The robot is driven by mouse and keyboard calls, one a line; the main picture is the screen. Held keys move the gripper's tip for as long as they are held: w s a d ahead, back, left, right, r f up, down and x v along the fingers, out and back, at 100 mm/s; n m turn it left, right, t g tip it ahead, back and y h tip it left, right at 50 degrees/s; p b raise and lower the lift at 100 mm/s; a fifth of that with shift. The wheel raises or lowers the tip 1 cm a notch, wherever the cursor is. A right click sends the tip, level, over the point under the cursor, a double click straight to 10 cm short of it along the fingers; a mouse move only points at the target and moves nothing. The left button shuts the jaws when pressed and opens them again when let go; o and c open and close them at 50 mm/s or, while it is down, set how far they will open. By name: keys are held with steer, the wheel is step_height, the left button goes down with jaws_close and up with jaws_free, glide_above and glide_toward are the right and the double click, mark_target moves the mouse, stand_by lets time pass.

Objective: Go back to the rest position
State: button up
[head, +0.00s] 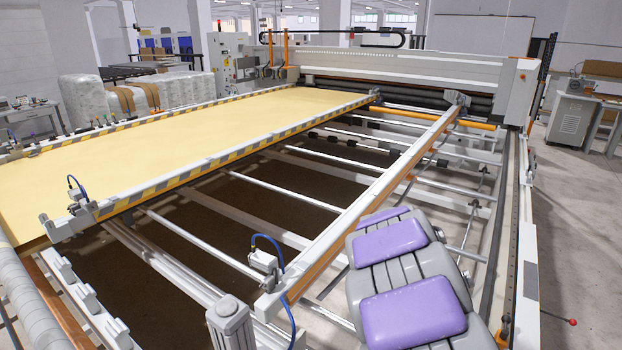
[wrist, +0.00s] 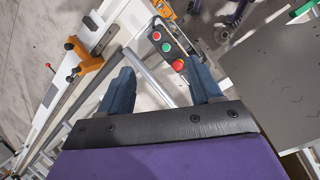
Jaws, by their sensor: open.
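My gripper (wrist: 160,68) shows in the wrist view as two dark blue fingers set well apart, open with nothing between them. Beyond the fingers is a small control box (wrist: 166,46) with green and red buttons and a larger red knob. I cannot tell whether the fingers are near it or far above it. In the head view, grey and purple padded parts of my own body fill the lower right, and the gripper itself is not seen.
The quilting frame (head: 347,215) with rails spans the head view, a yellow cloth (head: 190,125) stretched on its left. A white gantry (head: 410,70) crosses the back. Floor (head: 575,220) is open at right. An orange bracket (wrist: 85,65) and grey panel (wrist: 275,80) flank the gripper.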

steer(key=s+a+r+m+y+b, duration=0.1)
steer(key=s+a, duration=0.2)
steer(key=s, duration=0.6)
steer(key=s+a+m+y+b, duration=0.1)
steer(key=s+a+m, duration=0.1)
steer(key=s, duration=0.7)
steer(key=s+a+r+m+y+b, duration=0.1)
steer(key=s+a, duration=0.3)
steer(key=s, duration=0.5)
steer(key=shift+s+r+m+t+y, duration=0.3)
steer(key=shift+s, duration=0.05)
steer(key=shift+a, duration=0.1)
steer(key=shift+c, duration=0.3)
